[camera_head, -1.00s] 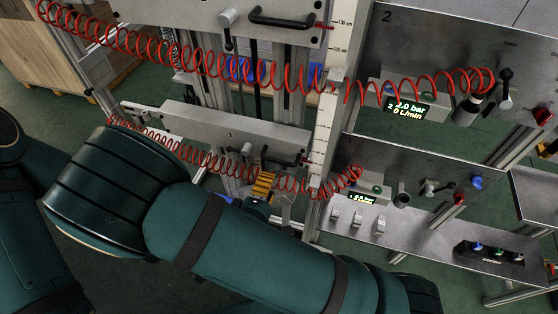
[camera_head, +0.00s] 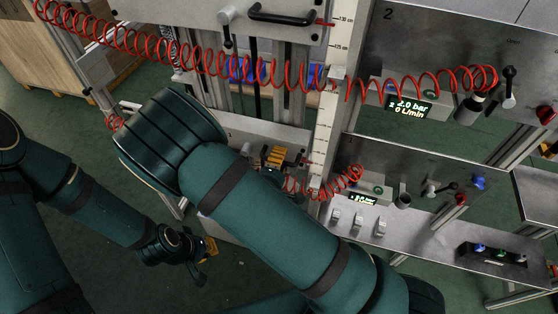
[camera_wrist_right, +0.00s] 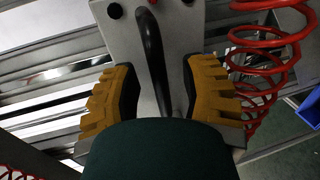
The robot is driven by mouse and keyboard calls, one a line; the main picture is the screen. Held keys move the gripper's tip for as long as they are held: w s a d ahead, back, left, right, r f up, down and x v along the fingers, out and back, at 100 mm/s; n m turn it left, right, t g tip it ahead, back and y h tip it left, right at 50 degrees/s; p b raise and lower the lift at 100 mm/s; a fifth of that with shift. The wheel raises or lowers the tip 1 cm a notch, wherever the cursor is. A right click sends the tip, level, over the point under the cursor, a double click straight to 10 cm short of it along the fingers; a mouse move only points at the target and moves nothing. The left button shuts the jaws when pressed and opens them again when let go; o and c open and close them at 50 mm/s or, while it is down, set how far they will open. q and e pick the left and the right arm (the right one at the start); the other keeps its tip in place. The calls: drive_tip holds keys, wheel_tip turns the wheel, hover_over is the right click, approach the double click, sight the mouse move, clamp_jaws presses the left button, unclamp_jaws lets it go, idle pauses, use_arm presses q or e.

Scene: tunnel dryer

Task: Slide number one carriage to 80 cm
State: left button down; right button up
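The number one carriage (camera_head: 285,133) is the lower grey plate, mostly hidden behind my right arm in the head view. Its dark handle (camera_head: 301,157) and red pointer (camera_head: 309,163) sit near the scale post (camera_head: 323,150); the lower scale figures are too small to read. My right gripper (camera_head: 277,157) is at the handle. In the right wrist view its orange fingers (camera_wrist_right: 160,92) stand apart on both sides of the black handle (camera_wrist_right: 152,55), with gaps visible, over the carriage plate (camera_wrist_right: 125,40). My left gripper (camera_head: 207,248) hangs low at left, away from the carriage; its opening is unclear.
The upper carriage (camera_head: 293,30) hangs above with its own handle, near the 125 and 130 cm marks. Control panels (camera_head: 420,155) stand at right.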

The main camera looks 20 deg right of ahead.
clamp_jaws()
wheel_tip(320, 180, down, 11)
drive_tip(key=b, duration=0.5)
drive_tip(key=shift+s+b, duration=0.15)
drive_tip(key=shift+b, duration=0.2)
drive_tip(key=shift+a, duration=0.1)
unclamp_jaws()
drive_tip(key=shift+r, duration=0.1)
